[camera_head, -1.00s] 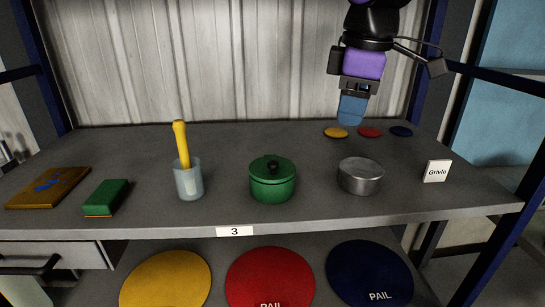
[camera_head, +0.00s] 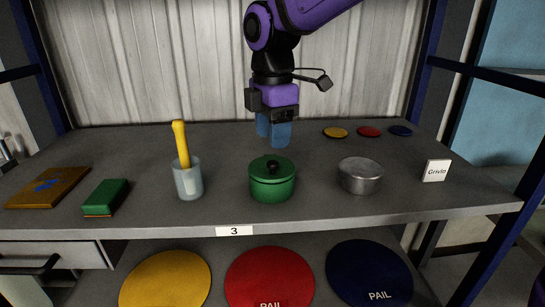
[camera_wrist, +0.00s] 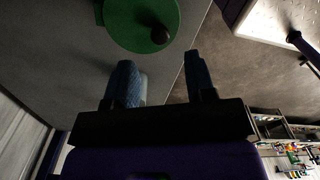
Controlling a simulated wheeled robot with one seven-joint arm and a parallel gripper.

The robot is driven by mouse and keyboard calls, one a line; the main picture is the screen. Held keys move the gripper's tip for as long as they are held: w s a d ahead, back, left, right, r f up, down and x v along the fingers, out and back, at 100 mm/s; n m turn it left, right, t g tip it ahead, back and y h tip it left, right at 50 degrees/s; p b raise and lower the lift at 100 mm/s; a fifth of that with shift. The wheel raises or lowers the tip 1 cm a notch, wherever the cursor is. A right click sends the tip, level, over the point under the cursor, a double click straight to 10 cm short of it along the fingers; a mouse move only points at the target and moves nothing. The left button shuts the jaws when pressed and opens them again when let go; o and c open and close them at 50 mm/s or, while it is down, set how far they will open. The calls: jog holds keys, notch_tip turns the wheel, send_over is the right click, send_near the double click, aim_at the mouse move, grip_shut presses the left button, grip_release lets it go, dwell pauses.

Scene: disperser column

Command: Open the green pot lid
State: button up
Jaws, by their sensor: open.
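The green pot (camera_head: 272,190) stands upright on the grey shelf top, near its front edge. Its green lid (camera_head: 259,169) is on, with a dark round knob (camera_head: 272,167) in the middle. In the wrist view the lid (camera_wrist: 135,22) is at the top, with the knob (camera_wrist: 160,34) at its lower right. My gripper (camera_head: 273,140) is above and behind the pot, fingers pointing down. Its blue fingers (camera_wrist: 158,75) are apart with nothing between them, and the knob lies beyond their tips.
A beaker (camera_head: 188,182) with a yellow-handled tool (camera_head: 180,142) stands left of the pot. A metal pot (camera_head: 360,178) and a sign (camera_head: 436,171) stand to the right. A green sponge-like block (camera_head: 106,196) and brown board (camera_head: 48,187) lie far left. Small discs (camera_head: 368,132) lie at the back right.

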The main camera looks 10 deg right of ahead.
aim_at(272, 162)
notch_tip(272, 162, down, 6)
jog(key=shift+r, duration=0.1)
dwell(0.4)
grip_shut()
